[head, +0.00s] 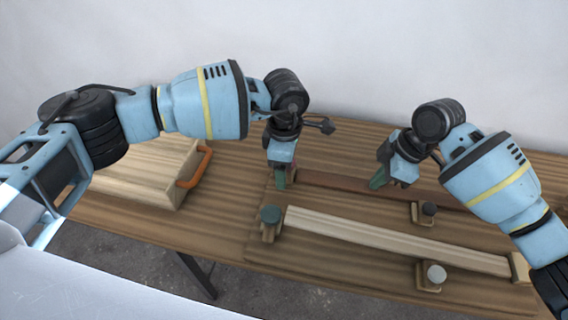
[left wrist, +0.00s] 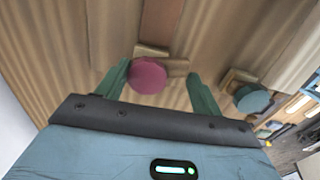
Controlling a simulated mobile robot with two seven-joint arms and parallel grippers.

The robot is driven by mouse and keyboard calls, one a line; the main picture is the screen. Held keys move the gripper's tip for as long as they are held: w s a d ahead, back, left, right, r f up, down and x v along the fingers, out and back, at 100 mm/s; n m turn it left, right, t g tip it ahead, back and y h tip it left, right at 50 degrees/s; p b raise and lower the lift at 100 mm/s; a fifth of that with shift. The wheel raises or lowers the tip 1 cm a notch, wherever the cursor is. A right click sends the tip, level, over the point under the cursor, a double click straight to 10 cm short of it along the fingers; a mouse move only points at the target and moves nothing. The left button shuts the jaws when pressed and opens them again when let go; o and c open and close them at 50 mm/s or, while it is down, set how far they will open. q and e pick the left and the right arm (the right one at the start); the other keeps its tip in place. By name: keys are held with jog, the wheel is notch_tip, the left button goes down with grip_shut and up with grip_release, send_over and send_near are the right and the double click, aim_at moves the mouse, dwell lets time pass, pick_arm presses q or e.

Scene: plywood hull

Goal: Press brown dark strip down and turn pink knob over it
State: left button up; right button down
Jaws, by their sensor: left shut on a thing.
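The brown dark strip (head: 345,184) lies along the far side of the board, and its end shows at the top of the left wrist view (left wrist: 160,22). The pink knob (left wrist: 149,75), on a small wooden block, is at that end. My left gripper (left wrist: 160,86) is shut on the pink knob's piece, one finger on each side; in the head view its fingers (head: 281,180) mostly hide the knob. My right gripper (head: 378,182) hangs above the strip near its middle, apart from the left one; its finger gap is not clear.
A pale strip (head: 390,240) lies nearer, with a teal knob (head: 270,214) at its left end. A black knob (head: 429,208) and a grey knob (head: 436,274) stand on blocks. A wooden box (head: 150,180) with an orange handle (head: 193,168) is at left.

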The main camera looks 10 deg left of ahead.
pick_arm(q)
jog(key=shift+w+r, duration=0.15)
jog(key=shift+r, duration=0.05)
jog(key=shift+d+n, duration=0.15)
jog(key=shift+n, duration=1.25)
pick_arm(e)
jog(key=shift+d, duration=0.1)
pick_arm(q)
jog(key=shift+d+n, duration=0.1)
jog(key=shift+n, duration=0.5)
jog(key=shift+w+n, duration=0.1)
jog(key=shift+n, duration=0.7)
jog(key=shift+d+n, duration=0.15)
jog(key=shift+n, duration=0.75)
jog(key=shift+w+n, duration=0.1)
jog(key=shift+n, duration=0.5)
